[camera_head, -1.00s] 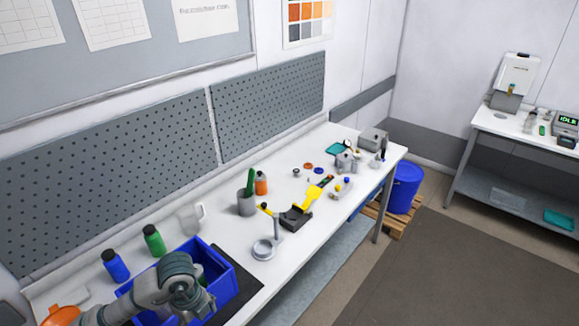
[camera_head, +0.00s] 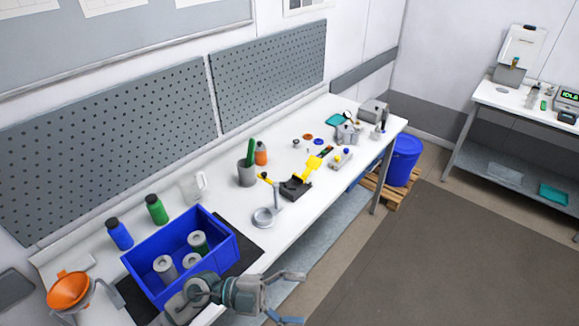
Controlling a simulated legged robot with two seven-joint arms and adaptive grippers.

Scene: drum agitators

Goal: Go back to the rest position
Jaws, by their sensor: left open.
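My left gripper (camera_head: 290,298) is at the bottom middle of the head view, in front of the bench's front edge. Its two fingers are spread apart with nothing between them. My left arm comes in from the lower left, past the near corner of the blue crate (camera_head: 222,222). The crate stands on a black mat (camera_head: 248,256) and holds several grey cylinders, one of them a grey cylinder with a green side (camera_head: 197,242). The gripper is to the right of the crate and apart from it. My right gripper is not in view.
The white bench (camera_head: 330,187) runs to the back right. A blue bottle (camera_head: 119,234), a green bottle (camera_head: 156,210), an orange funnel (camera_head: 69,290), a grey stand (camera_head: 266,216) and a grey cup (camera_head: 246,173) stand on it. A blue drum (camera_head: 403,161) sits on a pallet. The floor at right is clear.

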